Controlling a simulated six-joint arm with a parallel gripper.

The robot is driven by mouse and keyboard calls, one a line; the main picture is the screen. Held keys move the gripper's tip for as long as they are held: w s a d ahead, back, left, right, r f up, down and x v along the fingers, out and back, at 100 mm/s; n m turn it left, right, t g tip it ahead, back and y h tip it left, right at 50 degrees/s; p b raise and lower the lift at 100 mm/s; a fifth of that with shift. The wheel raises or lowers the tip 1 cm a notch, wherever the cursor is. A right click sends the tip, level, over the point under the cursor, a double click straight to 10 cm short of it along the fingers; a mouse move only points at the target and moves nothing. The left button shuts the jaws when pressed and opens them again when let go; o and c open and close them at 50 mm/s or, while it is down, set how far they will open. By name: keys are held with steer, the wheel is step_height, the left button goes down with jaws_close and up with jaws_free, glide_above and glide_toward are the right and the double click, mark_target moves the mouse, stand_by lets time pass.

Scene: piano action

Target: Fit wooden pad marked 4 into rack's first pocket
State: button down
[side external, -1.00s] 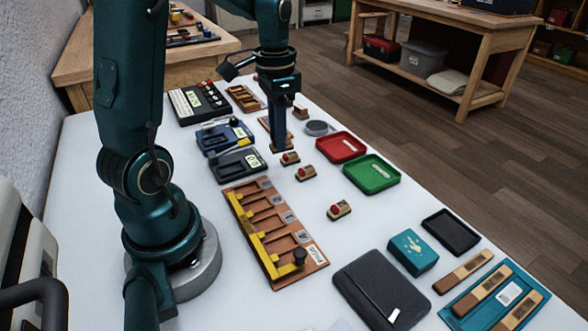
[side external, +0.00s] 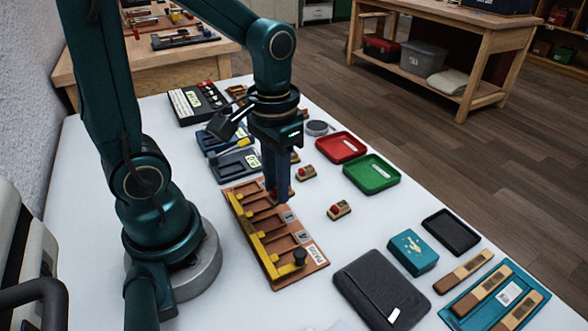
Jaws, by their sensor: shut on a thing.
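The rack (side external: 262,262) is a long reddish-brown board with several pockets and a yellow rail along its left side. My gripper (side external: 278,197) is over the rack's far end, by the farthest pockets. It is shut on a small wooden pad with red on it (side external: 271,191), mostly hidden by the fingers. I cannot read the pad's mark or tell whether it touches the rack. Two similar pads with red tops lie on the white table to the right of the rack, one nearer my gripper (side external: 306,173) and one farther forward (side external: 340,210).
A black knob (side external: 300,257) stands on the rack's near end. Red (side external: 341,147) and green (side external: 371,174) trays lie to the right. A dark folder (side external: 380,290) and a teal box (side external: 412,252) lie in front. Dark devices (side external: 237,165) stand behind the rack.

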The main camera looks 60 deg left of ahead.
steer(key=shift+s+d+f+m, duration=0.4)
steer(key=shift+d+f, duration=0.25)
steer(key=shift+f, duration=0.3)
steer(key=shift+s+d+f+m, duration=0.4)
steer(key=shift+d+f, duration=0.3)
steer(key=shift+f, duration=0.2)
steer(key=shift+s+d+f+m, duration=0.4)
steer(key=shift+d+f, duration=0.25)
steer(key=shift+f, duration=0.3)
steer(key=shift+f, duration=0.35)
stand_by(0.6)
steer(key=c, duration=0.6)
jaws_free()
steer(key=shift+r, duration=3.5)
